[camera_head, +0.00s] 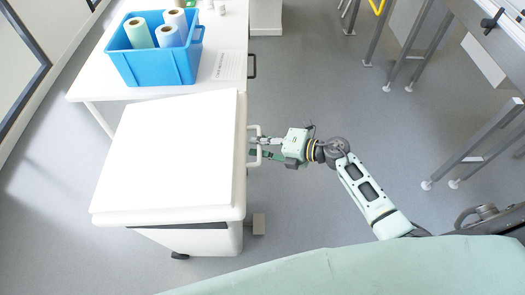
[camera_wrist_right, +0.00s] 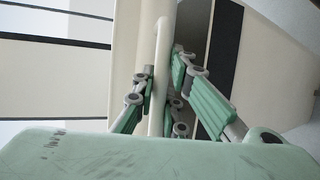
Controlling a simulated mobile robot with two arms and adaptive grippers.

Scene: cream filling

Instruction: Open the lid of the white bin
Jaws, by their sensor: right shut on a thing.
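The white bin (camera_head: 172,150) stands on the floor at left centre in the head view, with its flat lid lying closed on top. A white handle (camera_head: 254,143) sticks out from the bin's right side. My right gripper (camera_head: 262,146) is at this handle, with its fingers around it. In the right wrist view the green fingers (camera_wrist_right: 164,100) are closed on both sides of the handle bar (camera_wrist_right: 157,75). The bin's pale side fills much of that view. My left gripper is in neither view.
A white table (camera_head: 228,32) stands behind the bin and carries a blue crate (camera_head: 165,68) with several rolls in it. A grey pedal-like block (camera_head: 259,224) is low at the bin's front right. Metal-legged tables stand at the right. The floor between is free.

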